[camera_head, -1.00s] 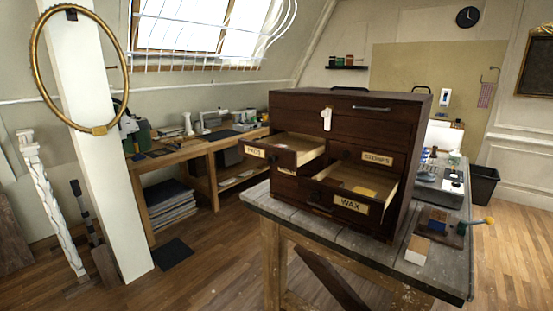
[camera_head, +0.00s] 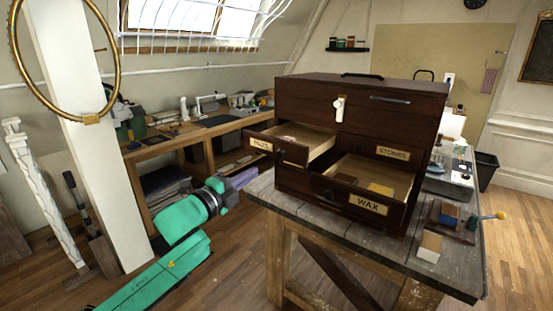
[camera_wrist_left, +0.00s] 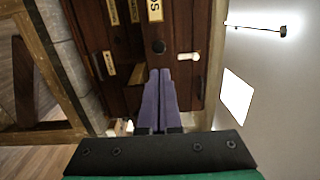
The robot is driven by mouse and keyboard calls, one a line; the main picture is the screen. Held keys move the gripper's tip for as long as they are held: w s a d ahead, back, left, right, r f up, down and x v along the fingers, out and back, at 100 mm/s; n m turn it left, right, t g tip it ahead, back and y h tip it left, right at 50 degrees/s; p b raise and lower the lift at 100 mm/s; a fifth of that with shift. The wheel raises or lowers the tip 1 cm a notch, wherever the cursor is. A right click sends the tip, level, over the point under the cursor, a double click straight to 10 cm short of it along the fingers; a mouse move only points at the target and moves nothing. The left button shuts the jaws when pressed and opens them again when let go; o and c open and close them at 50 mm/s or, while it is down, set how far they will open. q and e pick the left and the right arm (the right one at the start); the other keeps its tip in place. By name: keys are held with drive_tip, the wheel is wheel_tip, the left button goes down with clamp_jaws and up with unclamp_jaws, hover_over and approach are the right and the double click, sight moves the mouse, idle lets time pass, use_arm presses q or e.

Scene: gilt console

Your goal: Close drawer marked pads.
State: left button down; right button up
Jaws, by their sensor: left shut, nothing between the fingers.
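The drawer marked pads (camera_head: 262,145) is pulled out of the upper left of the dark wooden chest (camera_head: 300,95). Its pale inside shows. My left gripper (camera_head: 248,174) is shut and empty, below and slightly left of this drawer's front in the head view. In the left wrist view, the purple fingertips (camera_wrist_left: 160,72) are together and point at a dark front with a round knob (camera_wrist_left: 158,46) and a label ending in S (camera_wrist_left: 155,10); I cannot tell whether they touch it. My right gripper is out of view.
The wax drawer (camera_head: 368,204) is also open, lower right, with a yellow block (camera_head: 381,189) inside. The stones drawer (camera_head: 393,152) is shut. The grey table (camera_head: 330,231) holds a small block (camera_head: 429,246) at right.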

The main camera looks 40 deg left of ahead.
sight(280, 156)
use_arm(q)
drive_tip(key=w+p, duration=0.1)
drive_tip(key=w, duration=0.2)
drive_tip(key=w+p, duration=0.1)
drive_tip(key=w, duration=0.2)
drive_tip(key=w+a+p, duration=0.1)
drive_tip(key=w, duration=0.2)
drive_tip(key=shift+w+r, duration=0.3)
drive_tip(key=shift+w, duration=0.1)
drive_tip(key=shift+w+f+p, duration=0.2)
drive_tip(key=shift+w+p, duration=0.15)
drive_tip(key=shift+w, duration=0.2)
drive_tip(key=shift+f, duration=0.1)
